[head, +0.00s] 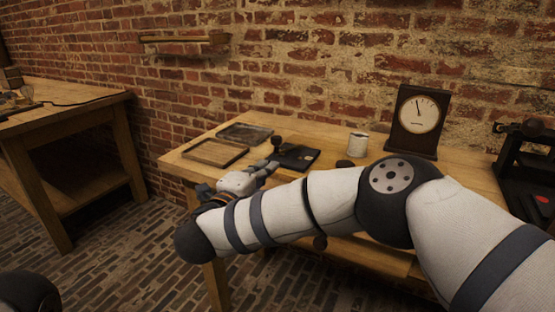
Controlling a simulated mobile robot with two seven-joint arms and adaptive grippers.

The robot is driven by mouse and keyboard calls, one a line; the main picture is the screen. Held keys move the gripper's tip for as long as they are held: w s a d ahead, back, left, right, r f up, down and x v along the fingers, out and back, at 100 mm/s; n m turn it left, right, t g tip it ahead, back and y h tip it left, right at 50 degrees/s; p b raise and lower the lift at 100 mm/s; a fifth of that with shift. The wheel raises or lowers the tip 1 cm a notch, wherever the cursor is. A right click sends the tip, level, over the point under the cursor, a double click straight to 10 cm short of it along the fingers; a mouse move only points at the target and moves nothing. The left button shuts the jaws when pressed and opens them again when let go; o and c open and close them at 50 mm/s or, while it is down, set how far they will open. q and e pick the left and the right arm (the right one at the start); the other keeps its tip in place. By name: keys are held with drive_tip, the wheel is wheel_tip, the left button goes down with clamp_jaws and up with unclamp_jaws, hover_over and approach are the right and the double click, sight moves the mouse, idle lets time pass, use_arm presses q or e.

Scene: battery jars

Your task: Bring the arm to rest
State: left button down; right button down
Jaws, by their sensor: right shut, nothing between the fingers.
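My right arm comes in from the right and reaches across the front of the wooden table (460,172). Its right gripper (271,166) is over the table's left part, near the front edge, with the fingers pointing away from me. The fingers are shut and hold nothing. They are close to a flat black item (299,157); I cannot tell whether they touch it. My left gripper is not in view.
A wooden tray (243,153) and a dark tray (268,131) are on the table's left. A pale cup (358,146), a clock (437,151) and a dark device (525,160) stand further right. Another table (100,105) is at the left. A brick wall is behind.

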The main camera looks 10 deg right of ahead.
drive_tip(key=shift+v, duration=1)
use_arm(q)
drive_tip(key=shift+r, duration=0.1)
use_arm(e)
drive_tip(key=shift+a, duration=0.1)
